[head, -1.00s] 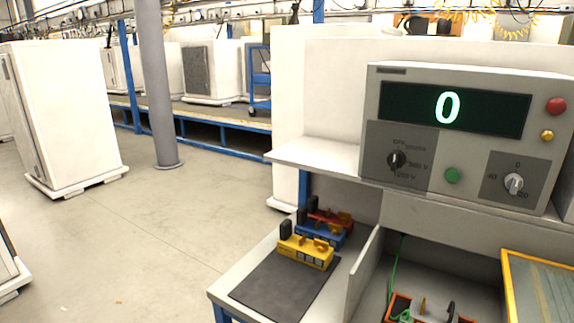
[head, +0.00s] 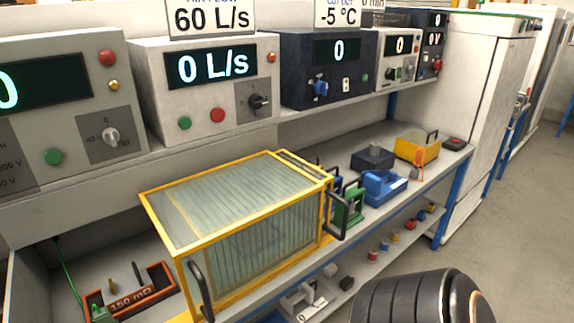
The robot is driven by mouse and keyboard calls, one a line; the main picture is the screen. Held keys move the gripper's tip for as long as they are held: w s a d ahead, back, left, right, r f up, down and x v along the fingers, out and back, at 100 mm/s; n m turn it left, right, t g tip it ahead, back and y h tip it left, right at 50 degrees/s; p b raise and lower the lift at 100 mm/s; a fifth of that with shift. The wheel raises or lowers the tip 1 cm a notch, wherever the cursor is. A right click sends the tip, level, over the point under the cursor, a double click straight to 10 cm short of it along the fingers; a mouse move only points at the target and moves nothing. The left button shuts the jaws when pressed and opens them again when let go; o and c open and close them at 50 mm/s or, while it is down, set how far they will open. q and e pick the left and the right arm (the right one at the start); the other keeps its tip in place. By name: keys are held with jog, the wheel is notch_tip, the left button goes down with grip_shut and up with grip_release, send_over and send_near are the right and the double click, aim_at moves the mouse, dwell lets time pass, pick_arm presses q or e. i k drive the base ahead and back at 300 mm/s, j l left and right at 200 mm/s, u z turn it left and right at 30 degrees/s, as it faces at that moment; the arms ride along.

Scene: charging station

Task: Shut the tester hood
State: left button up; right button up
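The tester hood (head: 250,195) is a clear ribbed box with a yellow frame, on the bench in the middle of the head view. A black handle (head: 201,291) is at its near left corner and another black handle (head: 337,218) is at its right side. The frames do not clearly show whether the hood is open or shut, and what lies inside is blurred by the panels. Neither gripper is in view. A dark rounded arm link of mine shows at the bottom right, apart from the hood.
An orange tray (head: 130,297) marked 150 mΩ sits left of the hood. Blue and green devices (head: 384,187) and a yellow bin (head: 417,147) stand to its right. Instruments, including one reading 0 L/s (head: 205,82), line the shelf above. Open floor lies at the right.

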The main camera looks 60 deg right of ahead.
aim_at(208, 310)
jog(key=z, duration=1.45)
jog(key=k+z, duration=0.15)
jog(key=z, duration=0.25)
